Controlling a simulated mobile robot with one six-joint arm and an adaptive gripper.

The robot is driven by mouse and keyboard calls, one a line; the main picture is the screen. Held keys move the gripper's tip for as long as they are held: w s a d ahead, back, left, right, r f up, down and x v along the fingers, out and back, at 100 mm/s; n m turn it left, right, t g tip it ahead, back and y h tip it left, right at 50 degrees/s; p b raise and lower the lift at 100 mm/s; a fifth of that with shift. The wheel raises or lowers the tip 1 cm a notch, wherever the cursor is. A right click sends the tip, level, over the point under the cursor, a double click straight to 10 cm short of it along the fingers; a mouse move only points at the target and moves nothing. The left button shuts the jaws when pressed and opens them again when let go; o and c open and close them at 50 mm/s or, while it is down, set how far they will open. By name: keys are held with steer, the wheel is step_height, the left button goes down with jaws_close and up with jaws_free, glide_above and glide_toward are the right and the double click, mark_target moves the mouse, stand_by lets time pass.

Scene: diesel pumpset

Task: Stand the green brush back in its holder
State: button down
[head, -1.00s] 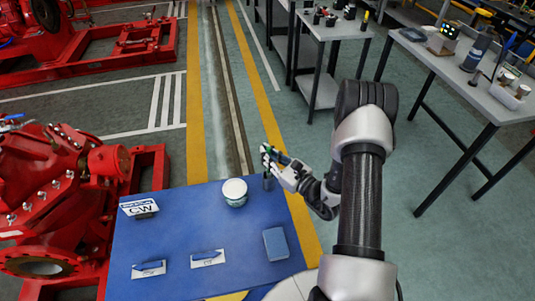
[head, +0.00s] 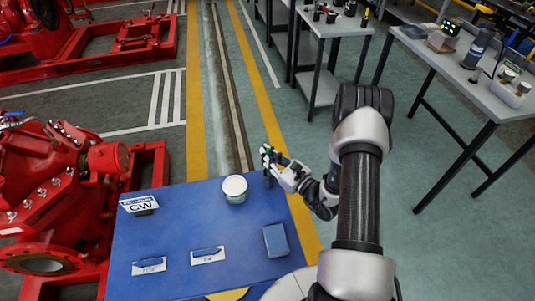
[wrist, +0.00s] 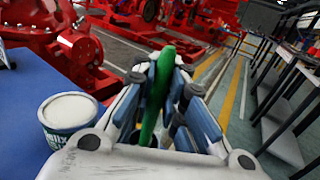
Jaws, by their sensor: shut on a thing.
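My gripper (head: 269,157) is at the far right corner of the blue table (head: 185,235). In the wrist view its fingers are shut on the green brush (wrist: 155,95), a long green shape that stands tilted between them. A dark upright shape (head: 268,180) shows just below the fingers at the table's corner in the head view. I cannot tell whether it is the holder or the brush's lower part. The lower end of the brush is hidden by my gripper in the wrist view.
A white-lidded tub (head: 235,189) stands left of my gripper. A CW sign (head: 140,204), two labelled cards and a blue block (head: 276,240) are on the table. Red machinery (head: 50,190) stands to the left. Grey workbenches (head: 455,70) stand to the right.

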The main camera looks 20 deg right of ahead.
steer(key=shift+f, duration=0.35)
steer(key=c, duration=1.5)
jaws_free()
steer(key=shift+c, duration=0.2)
steer(key=shift+r+p, duration=3.35)
steer(key=shift+r, duration=1.2)
